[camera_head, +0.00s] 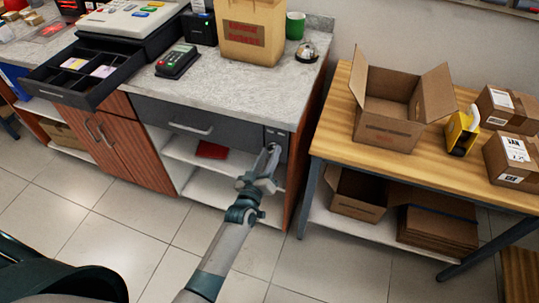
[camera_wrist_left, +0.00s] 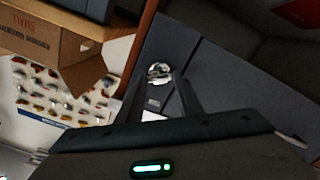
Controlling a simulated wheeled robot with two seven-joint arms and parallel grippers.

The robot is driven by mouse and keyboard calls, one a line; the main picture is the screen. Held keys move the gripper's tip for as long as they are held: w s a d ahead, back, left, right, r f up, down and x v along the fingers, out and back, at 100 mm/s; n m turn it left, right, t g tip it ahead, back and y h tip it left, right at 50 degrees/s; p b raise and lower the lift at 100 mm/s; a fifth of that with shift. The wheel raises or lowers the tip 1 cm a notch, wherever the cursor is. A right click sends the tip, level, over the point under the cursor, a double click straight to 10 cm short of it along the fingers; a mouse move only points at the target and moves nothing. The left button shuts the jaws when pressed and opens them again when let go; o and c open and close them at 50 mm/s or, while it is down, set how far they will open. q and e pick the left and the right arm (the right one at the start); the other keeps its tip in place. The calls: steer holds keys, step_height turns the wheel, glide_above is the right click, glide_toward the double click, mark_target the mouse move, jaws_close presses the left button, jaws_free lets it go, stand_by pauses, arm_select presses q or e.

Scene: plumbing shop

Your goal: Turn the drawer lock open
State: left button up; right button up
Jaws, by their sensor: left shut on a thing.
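The grey drawer (camera_head: 205,125) with a metal bar handle is in the counter front, shut. A narrow dark panel (camera_head: 277,136) sits at its right end, near the counter's right edge. My left gripper (camera_head: 270,158) reaches up to this panel. In the left wrist view, a round shiny metal lock (camera_wrist_left: 159,72) shows on the dark panel between the tips of my left gripper. The lock's turn position is too small to tell. My right gripper is not in view.
An open black cash drawer (camera_head: 85,70) juts out at the left of the counter. A wooden table (camera_head: 340,125) with an open cardboard box (camera_head: 388,130) stands close on the right. A red item (camera_head: 211,150) lies on the shelf below. The tiled floor is clear in front.

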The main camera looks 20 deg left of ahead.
arm_select(q)
steer(key=n, duration=0.4)
steer(key=shift+f+n, duration=0.15)
steer(key=shift+n, duration=0.15)
steer(key=n+b, duration=0.1)
steer(key=n, duration=0.2)
steer(key=shift+a, duration=0.1)
steer(key=shift+n, duration=0.9)
steer(key=shift+n+b, duration=0.35)
steer(key=shift+n, duration=0.25)
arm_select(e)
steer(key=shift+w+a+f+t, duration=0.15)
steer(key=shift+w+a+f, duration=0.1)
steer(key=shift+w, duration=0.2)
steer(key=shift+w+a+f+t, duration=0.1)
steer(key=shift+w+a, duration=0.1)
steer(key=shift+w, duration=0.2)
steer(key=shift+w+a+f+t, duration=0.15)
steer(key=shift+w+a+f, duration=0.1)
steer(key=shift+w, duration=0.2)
arm_select(q)
steer(key=o, duration=1.1)
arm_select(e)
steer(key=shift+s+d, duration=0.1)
arm_select(q)
steer(key=shift+s+f, duration=0.1)
steer(key=shift+s, duration=0.05)
